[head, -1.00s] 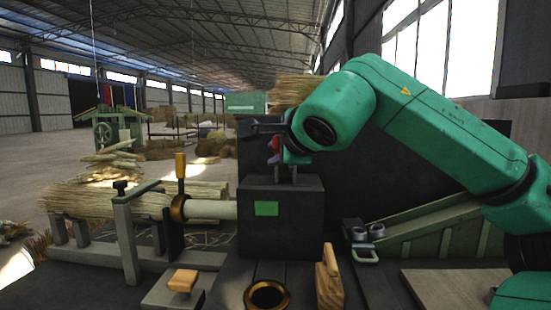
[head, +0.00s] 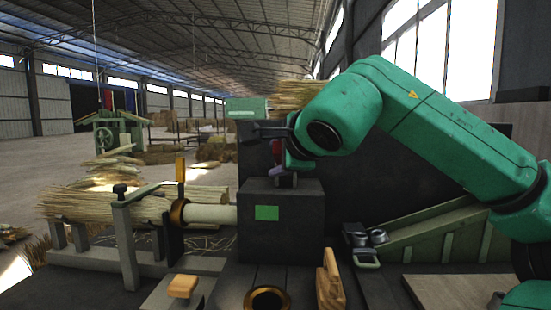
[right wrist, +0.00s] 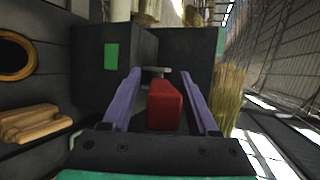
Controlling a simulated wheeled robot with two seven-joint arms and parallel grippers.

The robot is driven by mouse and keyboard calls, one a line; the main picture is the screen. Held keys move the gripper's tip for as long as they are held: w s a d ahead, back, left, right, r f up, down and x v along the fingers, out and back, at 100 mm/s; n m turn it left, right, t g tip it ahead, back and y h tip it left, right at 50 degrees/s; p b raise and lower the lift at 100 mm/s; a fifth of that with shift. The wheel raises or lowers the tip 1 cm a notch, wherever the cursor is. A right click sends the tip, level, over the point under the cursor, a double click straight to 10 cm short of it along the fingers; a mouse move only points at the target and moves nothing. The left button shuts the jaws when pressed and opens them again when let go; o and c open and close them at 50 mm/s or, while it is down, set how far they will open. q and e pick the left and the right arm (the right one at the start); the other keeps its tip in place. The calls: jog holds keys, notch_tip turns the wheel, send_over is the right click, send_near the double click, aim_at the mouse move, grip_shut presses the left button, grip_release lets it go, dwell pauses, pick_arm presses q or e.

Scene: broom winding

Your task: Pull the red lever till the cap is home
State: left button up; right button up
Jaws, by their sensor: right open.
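The red lever (head: 276,147) shows as a small red patch above the dark machine box in the head view, partly hidden by my right gripper. In the right wrist view the red lever (right wrist: 164,104) is a red block between the two purple fingers. My right gripper (right wrist: 158,88) is open around it, with a gap seen on both sides. In the head view the right gripper (head: 277,170) is over the box top. A brass ring (head: 179,213) sits on a pale cylinder left of the box; I cannot tell if it is the cap. My left gripper is out of view.
The dark box (head: 285,235) carries a green square. A brass-rimmed opening (head: 267,299) and a wooden block (head: 328,280) are in front. A straw bundle (head: 105,203) lies on the stand at left. A dark panel (head: 420,160) stands behind my right arm.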

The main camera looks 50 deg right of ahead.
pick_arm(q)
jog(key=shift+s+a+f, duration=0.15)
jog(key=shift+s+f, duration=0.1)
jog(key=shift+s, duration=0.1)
pick_arm(e)
jog(key=v, duration=1.3)
jog(key=shift+s+a, duration=0.15)
jog(key=shift+s, duration=0.15)
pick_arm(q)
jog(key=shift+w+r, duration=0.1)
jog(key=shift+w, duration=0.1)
